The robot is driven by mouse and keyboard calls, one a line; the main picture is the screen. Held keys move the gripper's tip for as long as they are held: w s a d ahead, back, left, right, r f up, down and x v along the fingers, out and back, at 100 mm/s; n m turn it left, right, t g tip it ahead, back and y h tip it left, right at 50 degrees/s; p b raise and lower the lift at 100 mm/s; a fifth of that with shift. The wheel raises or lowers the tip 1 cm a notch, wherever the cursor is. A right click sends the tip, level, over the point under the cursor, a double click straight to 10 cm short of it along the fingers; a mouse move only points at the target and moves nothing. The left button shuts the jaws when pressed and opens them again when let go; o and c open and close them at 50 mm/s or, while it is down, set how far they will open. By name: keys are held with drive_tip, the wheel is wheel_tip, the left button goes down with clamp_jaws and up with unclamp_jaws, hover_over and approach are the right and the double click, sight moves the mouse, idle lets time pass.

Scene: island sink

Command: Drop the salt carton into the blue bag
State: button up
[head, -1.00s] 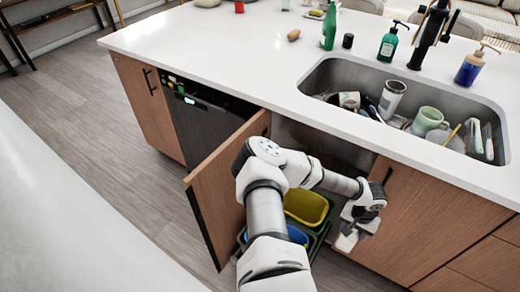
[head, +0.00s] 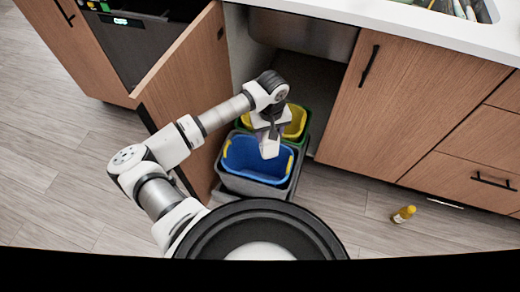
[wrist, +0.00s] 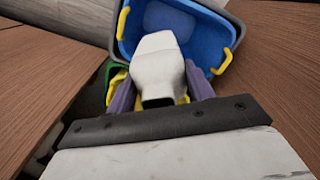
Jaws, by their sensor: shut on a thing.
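My gripper (head: 268,128) is shut on a white salt carton (head: 269,148) and holds it above the blue bag (head: 240,160). In the wrist view, the white carton (wrist: 157,60) sits between the two purple fingers of my gripper (wrist: 160,85). The blue bag (wrist: 208,38) lines a grey bin with yellow handles and lies beyond the carton in that view. Its opening faces up, and the carton and my gripper hide part of it. The gap between carton and bag is hard to judge.
A yellow-lined bin (head: 297,122) stands behind the blue one, below the sink. An open cabinet door (head: 185,95) is close on the left, a closed one (head: 375,110) on the right.

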drive_tip(key=f+b, duration=0.1)
drive_tip(key=a+f+n+b, duration=0.1)
drive_tip(key=b, duration=0.1)
drive_tip(key=shift+s+a, duration=0.2)
drive_tip(key=shift+s+a+n+b, duration=0.15)
drive_tip(key=shift+a+n+b, duration=0.45)
drive_tip(key=shift+b, duration=0.25)
drive_tip(key=shift+f+b, duration=1.25)
drive_tip(key=shift+f, duration=1.55)
drive_tip(key=o, duration=1.3)
wheel_tip(320, 180, up, 13)
drive_tip(key=shift+r, duration=0.4)
